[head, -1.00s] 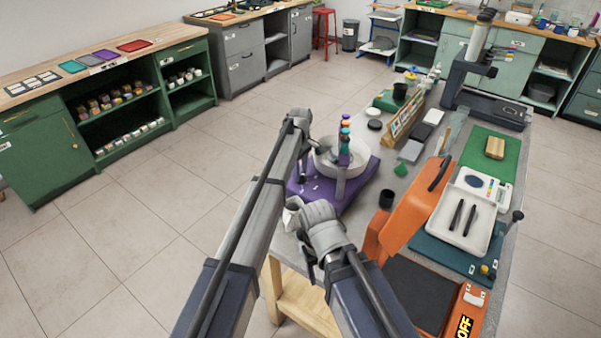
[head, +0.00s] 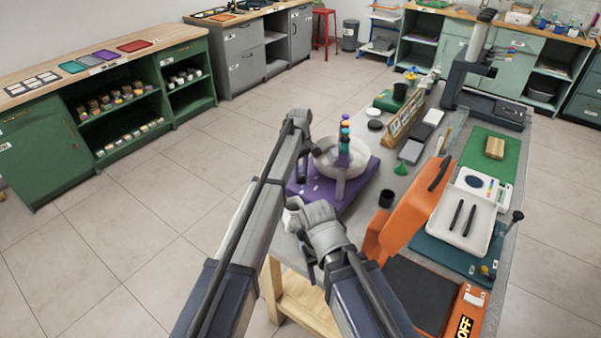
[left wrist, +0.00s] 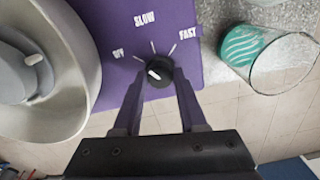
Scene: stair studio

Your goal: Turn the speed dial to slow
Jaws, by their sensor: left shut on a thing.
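The purple wheel base (head: 355,190) carries a pale round basin (head: 325,165) and stands at the table's near left corner. In the left wrist view, the black speed dial (left wrist: 158,71) sits on the purple base (left wrist: 112,22) among the printed words OFF, SLOW and FAST. The dial's white mark lies left of its centre; which word it points to is hard to tell.
The pale basin (left wrist: 75,95) is close on the left. An orange machine (head: 408,215) and a white tray (head: 452,237) stand farther right.

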